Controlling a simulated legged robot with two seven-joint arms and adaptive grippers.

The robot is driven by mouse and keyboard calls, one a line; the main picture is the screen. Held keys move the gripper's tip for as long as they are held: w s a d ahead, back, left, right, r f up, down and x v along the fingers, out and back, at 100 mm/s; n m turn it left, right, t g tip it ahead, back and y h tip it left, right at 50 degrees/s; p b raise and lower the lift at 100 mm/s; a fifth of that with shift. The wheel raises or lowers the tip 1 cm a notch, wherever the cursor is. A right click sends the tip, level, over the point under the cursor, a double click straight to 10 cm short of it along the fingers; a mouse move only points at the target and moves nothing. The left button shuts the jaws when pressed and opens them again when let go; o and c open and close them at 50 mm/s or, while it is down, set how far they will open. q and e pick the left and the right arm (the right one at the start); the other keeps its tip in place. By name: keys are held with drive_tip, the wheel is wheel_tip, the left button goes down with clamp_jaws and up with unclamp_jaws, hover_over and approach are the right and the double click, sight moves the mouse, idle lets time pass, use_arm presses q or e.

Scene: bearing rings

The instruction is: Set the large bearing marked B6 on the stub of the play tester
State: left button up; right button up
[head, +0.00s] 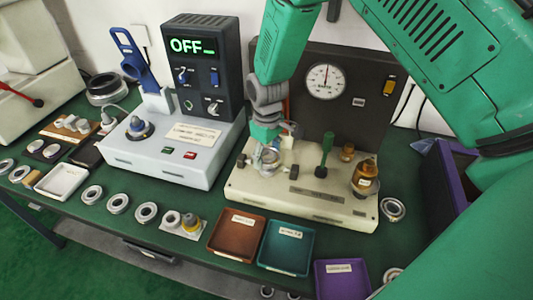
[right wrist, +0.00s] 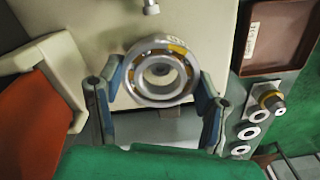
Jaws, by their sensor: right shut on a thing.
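My right gripper (head: 268,152) is shut on a large steel bearing (head: 267,160), over the left part of a cream base (head: 300,196) with a dial gauge panel (head: 352,112), which looks like the play tester. In the right wrist view the bearing (right wrist: 160,70) sits between the two blue-grey fingers (right wrist: 160,88), its face toward the camera. My left gripper is not in view.
A white unit (head: 170,150) with an "OFF" display stands to the left. Brown (head: 232,253), teal (head: 268,262) and purple (head: 330,285) trays lie in front. Several small rings line the front edge.

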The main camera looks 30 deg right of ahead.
drive_tip(key=shift+f+b, duration=0.7)
drive_tip(key=shift+f, duration=0.9)
drive_tip(key=o, duration=1.5)
drive_tip(key=shift+o, duration=0.2)
wheel_tip(320, 180, up, 8)
drive_tip(key=shift+f, duration=0.25)
drive_tip(key=shift+f, duration=0.1)
